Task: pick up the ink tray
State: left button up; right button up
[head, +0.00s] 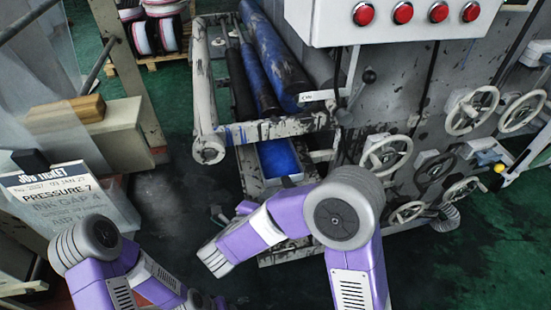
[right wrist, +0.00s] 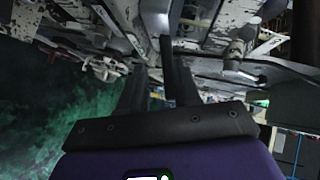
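The ink tray (head: 280,160) shows in the head view as a narrow pale trough with bright blue ink, low in the press under the blue rollers. My right forearm crosses just below it in that view. My right gripper (head: 219,214) is a small dark shape left of the tray and apart from it, partly hidden by the arm. In the right wrist view its two dark fingers (right wrist: 153,65) stand apart with nothing between them. The tray cannot be made out in that view. My left arm is at the lower left of the head view; its fingers do not show.
Blue and black rollers (head: 270,60) and a pale frame bar (head: 255,132) lie above the tray. Handwheels (head: 388,155) stand to its right. A red-button panel (head: 400,18) is above. A job ticket board (head: 70,205) stands at the left. Dark green floor shows at the lower right.

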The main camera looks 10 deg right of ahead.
aim_at(284, 186)
jog(key=shift+m+h, duration=0.3)
jog(key=shift+m, duration=0.1)
jog(key=x, duration=0.2)
jog(key=b+x, duration=0.1)
jog(key=x, duration=0.1)
jog(key=r+x, duration=0.1)
jog(key=x, duration=0.2)
jog(key=shift+s+d+b, duration=0.1)
jog(key=shift+d+b, duration=0.1)
jog(key=shift+b, duration=0.15)
grip_shut()
dwell(0.7)
